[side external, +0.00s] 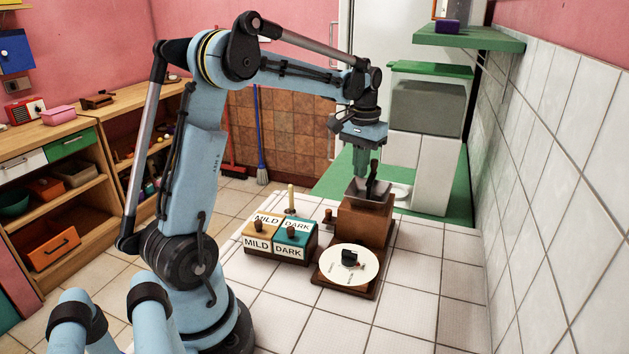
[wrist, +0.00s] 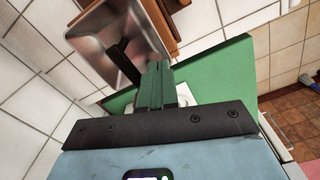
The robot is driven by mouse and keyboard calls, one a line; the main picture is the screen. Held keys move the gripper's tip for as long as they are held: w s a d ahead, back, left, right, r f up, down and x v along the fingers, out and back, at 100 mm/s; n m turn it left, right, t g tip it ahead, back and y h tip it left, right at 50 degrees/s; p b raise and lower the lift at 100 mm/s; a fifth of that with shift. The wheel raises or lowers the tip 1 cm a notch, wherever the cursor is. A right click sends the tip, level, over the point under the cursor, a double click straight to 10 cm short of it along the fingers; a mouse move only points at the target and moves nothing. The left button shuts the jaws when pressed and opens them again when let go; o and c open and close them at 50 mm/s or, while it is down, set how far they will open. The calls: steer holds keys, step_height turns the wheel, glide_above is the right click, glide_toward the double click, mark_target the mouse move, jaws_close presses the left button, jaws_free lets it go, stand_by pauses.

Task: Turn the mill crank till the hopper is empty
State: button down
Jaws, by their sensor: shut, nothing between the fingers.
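The mill (side external: 364,222) is a brown wooden box on the white tiled counter, with a grey metal hopper (side external: 358,191) on top. A black crank (side external: 372,176) rises at the hopper, its upright grip on top. In the wrist view the hopper (wrist: 98,40) is a shiny square funnel with the black crank arm (wrist: 125,60) across it; no beans show in its visible part. My gripper (side external: 361,172) has green fingers, shut and empty, pointing down beside the crank grip. In the wrist view the fingers (wrist: 158,75) lie close to the crank; I cannot tell whether they touch.
A white dial (side external: 335,263) with a black knob lies at the mill's front. Lidded boxes marked MILD (side external: 257,241) and DARK (side external: 288,252) stand to its left. A tiled wall (side external: 550,170) and a green shelf (side external: 470,40) are at right. The front right counter is clear.

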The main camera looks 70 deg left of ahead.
steer(key=shift+s, duration=0.65)
steer(key=shift+r, duration=2.25)
steer(key=s+d+f+m+t, duration=0.2)
steer(key=s+d, duration=0.3)
steer(key=d, duration=0.5)
steer(key=s+d+f+m+t, duration=0.1)
steer(key=s+d+m+t, duration=0.2)
steer(key=d, duration=0.7)
steer(key=shift+s+f+t, duration=0.4)
steer(key=shift+s+t, duration=0.45)
steer(key=shift+t, duration=0.25)
